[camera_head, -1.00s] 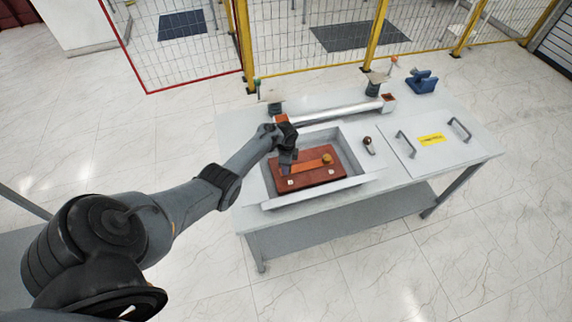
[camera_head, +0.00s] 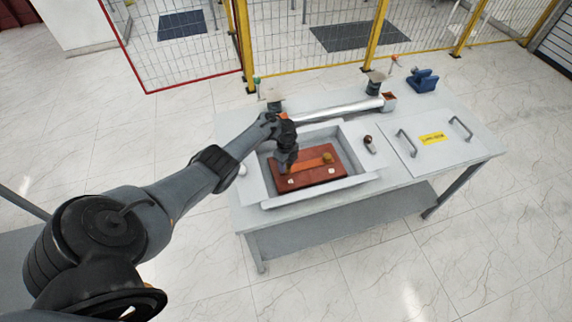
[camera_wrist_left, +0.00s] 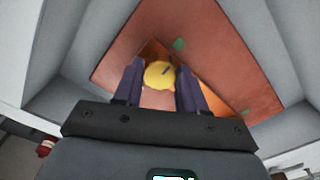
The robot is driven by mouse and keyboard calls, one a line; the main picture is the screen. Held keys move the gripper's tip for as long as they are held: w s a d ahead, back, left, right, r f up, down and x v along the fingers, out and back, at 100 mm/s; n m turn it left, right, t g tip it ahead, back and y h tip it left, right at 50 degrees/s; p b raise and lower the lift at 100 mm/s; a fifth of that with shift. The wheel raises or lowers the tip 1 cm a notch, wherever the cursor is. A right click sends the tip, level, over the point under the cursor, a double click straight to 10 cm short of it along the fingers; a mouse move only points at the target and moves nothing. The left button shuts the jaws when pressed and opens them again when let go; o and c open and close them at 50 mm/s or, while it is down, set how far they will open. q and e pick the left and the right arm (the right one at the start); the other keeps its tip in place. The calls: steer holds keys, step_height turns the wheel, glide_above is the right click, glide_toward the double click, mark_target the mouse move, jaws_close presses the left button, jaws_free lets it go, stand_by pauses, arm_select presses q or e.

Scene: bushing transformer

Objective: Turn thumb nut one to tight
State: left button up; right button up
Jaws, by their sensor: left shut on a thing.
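My left gripper (camera_head: 284,166) points down into the recessed tray, at the left end of the orange bar (camera_head: 312,164) on the red-brown plate (camera_head: 312,179). In the left wrist view its two dark fingers (camera_wrist_left: 159,88) are shut on a round yellow thumb nut (camera_wrist_left: 159,74), which has a dark mark on top. This nut is hidden by the gripper in the head view. A second yellow thumb nut (camera_head: 327,157) sits at the right end of the bar, apart from the gripper. My right gripper is not in view.
The tray's raised grey rim (camera_head: 320,193) surrounds the plate. A small dark-topped knob (camera_head: 368,141) and a grey lid with two handles (camera_head: 433,152) lie to the right. A silver tube (camera_head: 335,111) lies behind. A blue object (camera_head: 422,80) stands at the back right.

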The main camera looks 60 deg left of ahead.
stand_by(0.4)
arm_select(q)
steer(key=o, duration=1.1)
steer(key=shift+c, duration=0.2)
steer(key=shift+r, duration=0.1)
step_height(320, 180, up, 11)
steer(key=p, duration=0.3)
steer(key=shift+f+p, duration=0.2)
steer(key=shift+p, duration=0.2)
steer(key=shift+d, duration=0.1)
